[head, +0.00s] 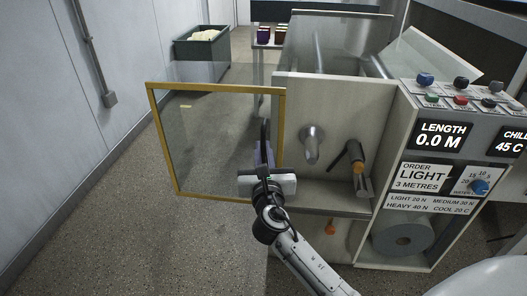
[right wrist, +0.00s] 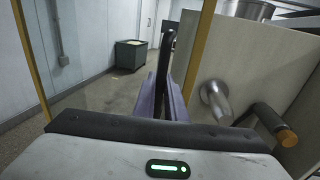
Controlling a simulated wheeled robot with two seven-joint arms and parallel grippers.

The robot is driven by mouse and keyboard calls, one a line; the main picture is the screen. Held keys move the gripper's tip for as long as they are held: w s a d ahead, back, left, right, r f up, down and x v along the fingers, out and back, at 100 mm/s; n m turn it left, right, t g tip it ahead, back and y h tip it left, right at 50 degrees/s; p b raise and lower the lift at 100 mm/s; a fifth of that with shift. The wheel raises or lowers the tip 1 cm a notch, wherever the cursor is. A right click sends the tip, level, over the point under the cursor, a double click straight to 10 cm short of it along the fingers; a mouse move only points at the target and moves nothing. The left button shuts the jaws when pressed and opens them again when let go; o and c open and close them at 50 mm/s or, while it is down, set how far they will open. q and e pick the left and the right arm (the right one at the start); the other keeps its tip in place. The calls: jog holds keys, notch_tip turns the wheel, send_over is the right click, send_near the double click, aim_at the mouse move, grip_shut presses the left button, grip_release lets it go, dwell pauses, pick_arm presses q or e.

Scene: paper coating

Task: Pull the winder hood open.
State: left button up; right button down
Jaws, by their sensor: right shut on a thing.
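The winder hood (head: 208,140) is a clear pane in a yellow frame. It stands out to the left of the machine's pale front panel, and the floor shows through it. Its frame also shows in the right wrist view (right wrist: 199,45), with yellow bars on both sides of the gripper. A dark upright handle (right wrist: 167,55) rises between the fingers of my right gripper (head: 264,157). The right gripper is shut on this handle, near the hood's right edge. The fingers hide the handle's lower part. My left gripper is not in view.
A control panel (head: 440,150) stands further right. A dark bin (head: 203,46) is at the back. The floor on the left is clear.

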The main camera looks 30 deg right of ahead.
jog(key=shift+w+a, duration=0.15)
jog(key=shift+a, duration=0.1)
jog(key=c, duration=2.1)
grip_release()
jog(key=v, duration=1)
jog(key=shift+a, duration=0.1)
